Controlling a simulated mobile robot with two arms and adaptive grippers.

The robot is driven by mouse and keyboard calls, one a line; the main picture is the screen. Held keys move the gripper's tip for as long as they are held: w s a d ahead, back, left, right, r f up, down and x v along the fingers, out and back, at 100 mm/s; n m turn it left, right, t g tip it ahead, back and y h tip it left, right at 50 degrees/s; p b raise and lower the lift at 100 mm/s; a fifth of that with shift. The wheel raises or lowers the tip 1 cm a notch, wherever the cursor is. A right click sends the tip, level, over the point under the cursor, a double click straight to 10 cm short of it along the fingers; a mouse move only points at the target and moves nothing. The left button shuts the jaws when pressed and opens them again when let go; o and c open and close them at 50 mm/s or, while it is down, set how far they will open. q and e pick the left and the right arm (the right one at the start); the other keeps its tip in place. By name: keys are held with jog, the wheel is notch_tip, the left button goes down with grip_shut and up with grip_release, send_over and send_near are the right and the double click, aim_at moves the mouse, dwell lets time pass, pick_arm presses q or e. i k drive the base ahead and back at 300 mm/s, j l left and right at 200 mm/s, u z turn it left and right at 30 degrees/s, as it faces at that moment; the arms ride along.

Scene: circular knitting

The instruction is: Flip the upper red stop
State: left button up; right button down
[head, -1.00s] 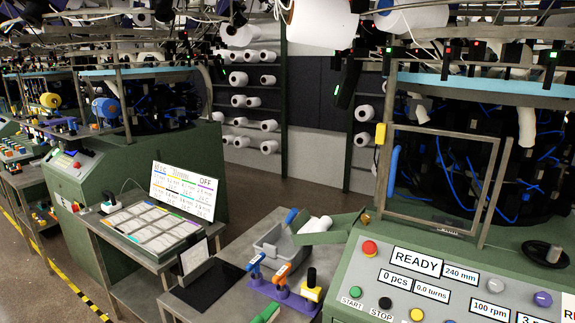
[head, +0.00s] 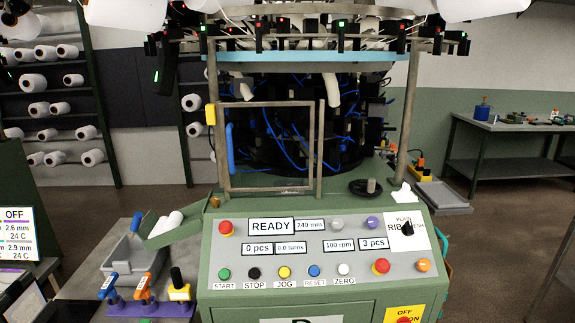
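Two red mushroom knobs stand on the green machine's sloping panel: one at the upper left (head: 226,228) and one at the lower right (head: 381,266). Black yarn stop units hang along the upper ring. Some show a small green light, such as one right of centre (head: 341,23); a few appear to show a small red light, such as one near the centre (head: 283,22). These lights are too small to read surely. I cannot tell which red thing is the upper stop. Neither of my grippers is in view.
The panel display (head: 271,228) reads READY. A wire-frame gate (head: 267,104) stands before the knitting cylinder. A grey bin (head: 122,258) and coloured-handled tools are on the left bench. A workbench (head: 513,126) is at the back right. Open floor lies right of the machine.

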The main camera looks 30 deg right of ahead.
aim_at(225, 228)
jog(key=i+j+z, duration=0.1)
jog(key=j+z, duration=0.25)
jog(key=j, duration=0.35)
jog(key=j+z, duration=0.35)
jog(key=j, duration=0.3)
jog(key=z, duration=0.85)
